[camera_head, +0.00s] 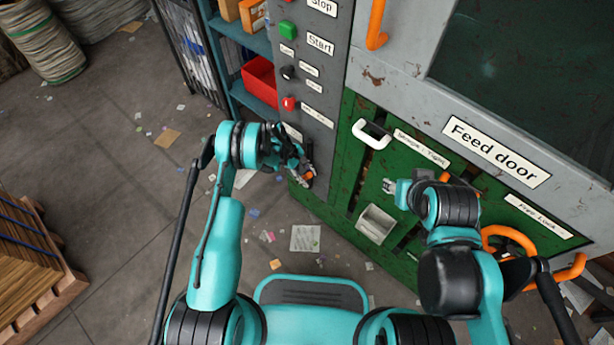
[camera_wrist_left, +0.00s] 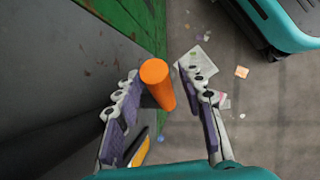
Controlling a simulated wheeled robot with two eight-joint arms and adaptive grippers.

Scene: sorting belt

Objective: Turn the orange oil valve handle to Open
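The orange oil valve handle (camera_head: 309,175) is low on the grey control panel, partly hidden by my left gripper (camera_head: 303,174). In the left wrist view the orange handle (camera_wrist_left: 158,84) is a short rounded bar that sticks out between the two fingers of my left gripper (camera_wrist_left: 165,110). The fingers are spread apart. The handle is closer to the left finger, and a gap shows on the right side. I cannot tell if the left finger touches it. My right gripper (camera_head: 390,187) is in front of the green panel; its finger opening is too small to judge.
The grey panel (camera_head: 325,90) carries several buttons and labels. A white handle (camera_head: 371,133) and the Feed door (camera_head: 497,151) are to the right. An orange wheel (camera_head: 510,238) is near my right arm. Shelves with a red bin (camera_head: 260,82) stand behind. Paper scraps litter the floor.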

